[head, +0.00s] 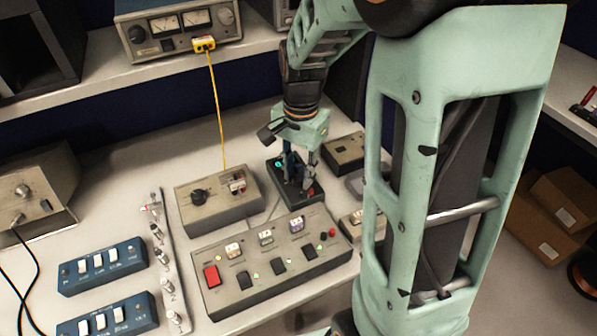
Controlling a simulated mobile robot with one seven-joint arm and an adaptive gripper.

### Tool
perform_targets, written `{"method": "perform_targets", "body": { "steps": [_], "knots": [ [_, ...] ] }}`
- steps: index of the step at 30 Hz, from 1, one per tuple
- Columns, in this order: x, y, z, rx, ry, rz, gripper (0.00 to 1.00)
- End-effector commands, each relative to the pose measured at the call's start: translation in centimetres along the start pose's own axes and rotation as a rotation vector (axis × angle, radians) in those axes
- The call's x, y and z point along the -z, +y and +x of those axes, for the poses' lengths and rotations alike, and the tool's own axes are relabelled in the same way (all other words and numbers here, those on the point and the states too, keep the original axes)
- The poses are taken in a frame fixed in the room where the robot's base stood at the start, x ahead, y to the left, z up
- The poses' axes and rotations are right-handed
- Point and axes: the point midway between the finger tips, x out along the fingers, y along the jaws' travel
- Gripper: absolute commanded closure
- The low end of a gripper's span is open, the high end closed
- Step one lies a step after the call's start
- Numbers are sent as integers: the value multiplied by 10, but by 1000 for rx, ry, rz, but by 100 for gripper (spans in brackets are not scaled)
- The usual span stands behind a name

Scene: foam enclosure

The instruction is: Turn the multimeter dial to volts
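My gripper (299,180) points down over a small dark box (316,203) with a teal light. Its fingertips are at the top of this box and hide much of it. Two fingers show, but whether they are apart or closed on a part there is too small to tell. I cannot tell for sure which box is the multimeter, and no dial markings are readable.
A wide control panel (225,296) with a red switch lies in front of the gripper. A yellow cable (216,110) hangs from the shelf instrument (180,30) to the knobbed box. Blue switch boxes (103,264) stand left. A dark box (344,152) stands behind right.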

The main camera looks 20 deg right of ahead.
Motion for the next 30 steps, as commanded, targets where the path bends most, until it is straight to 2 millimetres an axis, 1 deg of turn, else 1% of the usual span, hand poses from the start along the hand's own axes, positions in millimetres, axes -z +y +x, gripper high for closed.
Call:
{"method": "perform_targets", "body": {
  "steps": [1, 2, 10, 14, 17, 24, 27, 30],
  "knots": [
    [0, 0, 0, 0, 0, 0, 65],
    [0, 0, 0, 0, 0, 0, 62],
    [0, 0, 0, -1, -1, 0, 62],
    [0, -1, -10, 2, 2, -1, 62],
    [1, -1, -26, 3, 3, 0, 62],
    [1, -1, -78, 4, 4, 0, 62],
    [1, -1, -96, 3, 3, 0, 62],
    [0, 0, -109, 2, 2, 0, 62]
  ]
}}
